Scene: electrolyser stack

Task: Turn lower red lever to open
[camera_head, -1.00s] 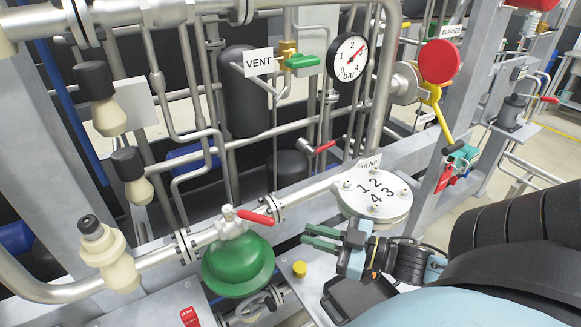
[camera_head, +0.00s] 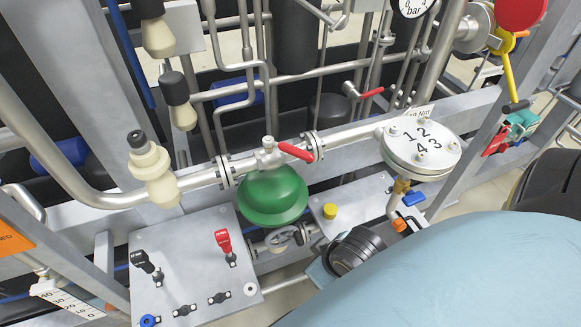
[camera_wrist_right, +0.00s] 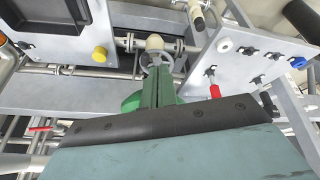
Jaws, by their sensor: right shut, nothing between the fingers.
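A red lever (camera_head: 296,152) sits on the valve above the green round body (camera_head: 272,197), pointing right, roughly along the steel pipe. A second, smaller red lever (camera_head: 372,92) is higher up, on a thin pipe behind. In the right wrist view my right gripper (camera_wrist_right: 158,88) shows green fingers shut and empty, in front of the green body (camera_wrist_right: 132,102). My left gripper is not in view.
A panel (camera_head: 185,255) with a red switch (camera_head: 223,240) and a black switch (camera_head: 145,262) stands at the lower left. A handwheel (camera_head: 283,238) is under the green body. A yellow knob (camera_head: 330,211) and a round numbered flange (camera_head: 420,148) are to the right.

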